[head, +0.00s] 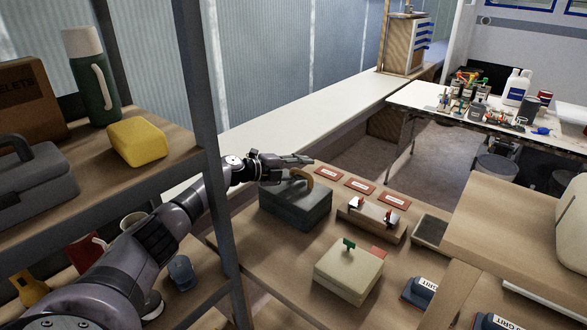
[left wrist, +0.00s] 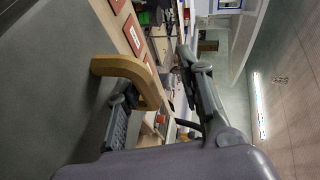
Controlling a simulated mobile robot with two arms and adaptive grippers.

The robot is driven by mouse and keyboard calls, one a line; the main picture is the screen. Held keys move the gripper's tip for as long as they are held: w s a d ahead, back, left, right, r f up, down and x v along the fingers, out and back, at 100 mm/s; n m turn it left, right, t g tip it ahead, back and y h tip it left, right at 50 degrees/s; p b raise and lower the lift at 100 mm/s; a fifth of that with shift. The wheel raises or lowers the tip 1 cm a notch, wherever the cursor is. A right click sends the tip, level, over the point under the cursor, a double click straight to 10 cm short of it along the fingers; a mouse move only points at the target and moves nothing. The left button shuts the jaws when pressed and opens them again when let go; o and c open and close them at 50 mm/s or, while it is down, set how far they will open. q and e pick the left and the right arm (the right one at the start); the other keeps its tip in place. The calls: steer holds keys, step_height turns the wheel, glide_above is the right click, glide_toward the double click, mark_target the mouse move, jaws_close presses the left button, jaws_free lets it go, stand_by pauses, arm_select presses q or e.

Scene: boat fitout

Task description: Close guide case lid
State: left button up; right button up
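The dark grey case (head: 291,209), which I take for the guide case, sits on the wooden bench. A curved tan wooden handle (head: 303,177) stands at its top. The case looks like a closed block, but I cannot tell whether its lid is fully down. My left gripper (head: 297,168) is just above the case, at the handle, with its fingers spread. In the left wrist view the handle (left wrist: 130,70) crosses close to the lower finger, and the case's grey surface (left wrist: 50,90) fills the left. I cannot tell whether finger and handle touch. My right gripper is out of view.
A beige box with a green knob (head: 348,272) and a wooden block with two metal fittings (head: 371,219) stand nearby. Several red label plates (head: 360,185) lie behind. A shelf post (head: 212,130) rises close to my left arm. A raised wooden shelf (head: 520,230) is at right.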

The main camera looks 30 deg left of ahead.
arm_select(q)
step_height(320, 180, up, 3)
glide_above(271, 191)
steer(key=shift+d+f, duration=0.1)
steer(key=shift+s+a+r, duration=0.3)
steer(key=shift+s, duration=0.3)
